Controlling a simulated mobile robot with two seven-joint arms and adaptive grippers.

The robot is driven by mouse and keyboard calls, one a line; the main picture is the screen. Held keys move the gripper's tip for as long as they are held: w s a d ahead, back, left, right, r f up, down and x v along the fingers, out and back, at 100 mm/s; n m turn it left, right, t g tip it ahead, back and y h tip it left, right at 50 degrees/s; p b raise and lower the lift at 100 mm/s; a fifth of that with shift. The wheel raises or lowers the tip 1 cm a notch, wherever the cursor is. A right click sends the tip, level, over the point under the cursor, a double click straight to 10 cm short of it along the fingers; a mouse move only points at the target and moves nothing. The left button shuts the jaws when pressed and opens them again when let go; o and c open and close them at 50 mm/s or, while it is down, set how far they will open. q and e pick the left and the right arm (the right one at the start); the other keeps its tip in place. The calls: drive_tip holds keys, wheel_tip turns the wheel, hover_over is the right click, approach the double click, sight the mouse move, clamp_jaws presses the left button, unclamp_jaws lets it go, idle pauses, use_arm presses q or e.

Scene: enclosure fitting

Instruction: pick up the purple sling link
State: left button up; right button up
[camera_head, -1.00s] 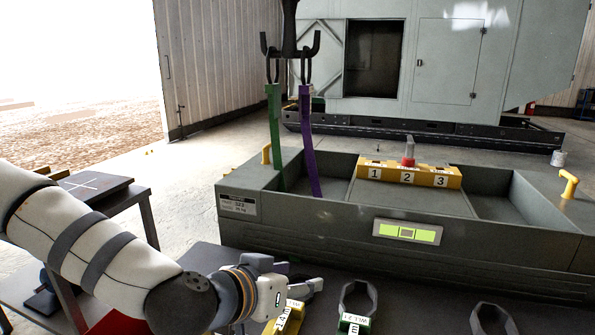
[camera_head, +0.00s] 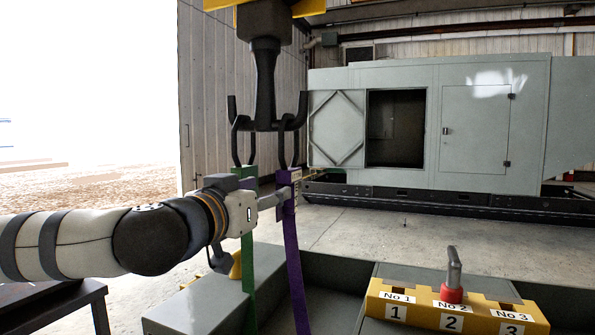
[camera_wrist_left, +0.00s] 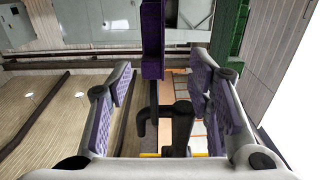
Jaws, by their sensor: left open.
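The purple sling (camera_head: 294,265) hangs from a dark link (camera_head: 284,150) on the right prong of a black double hook (camera_head: 264,115). A green sling (camera_head: 248,285) hangs from the left prong. My left gripper (camera_head: 286,190) is open at the upper end of the purple sling, just below the link, and partly covers both slings. In the left wrist view the purple sling (camera_wrist_left: 152,40) comes down between the spread fingers (camera_wrist_left: 160,92), with its dark link below it. I cannot tell whether the fingers touch it. My right gripper is not in view.
A grey tray-like base stands below, with a yellow block (camera_head: 450,312) marked 1, 2, 3 holding a red-collared pin (camera_head: 452,290). A grey enclosure (camera_head: 470,125) with an open doorway stands behind. A dark table (camera_head: 60,300) is at lower left.

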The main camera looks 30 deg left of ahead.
sight(289, 213)
use_arm(q)
drive_tip(key=w, duration=0.2)
drive_tip(key=w+f+b, duration=0.1)
drive_tip(key=w, duration=0.5)
drive_tip(key=shift+w+d+f+b, duration=0.2)
drive_tip(key=shift+w+f+b, duration=0.05)
drive_tip(key=shift+b, duration=0.05)
drive_tip(key=shift+w+r, duration=0.1)
drive_tip(key=shift+w, duration=0.1)
drive_tip(key=shift+s+r, duration=0.1)
drive_tip(key=shift+c, duration=0.3)
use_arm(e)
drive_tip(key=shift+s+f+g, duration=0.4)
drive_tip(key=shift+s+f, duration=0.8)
use_arm(q)
clamp_jaws()
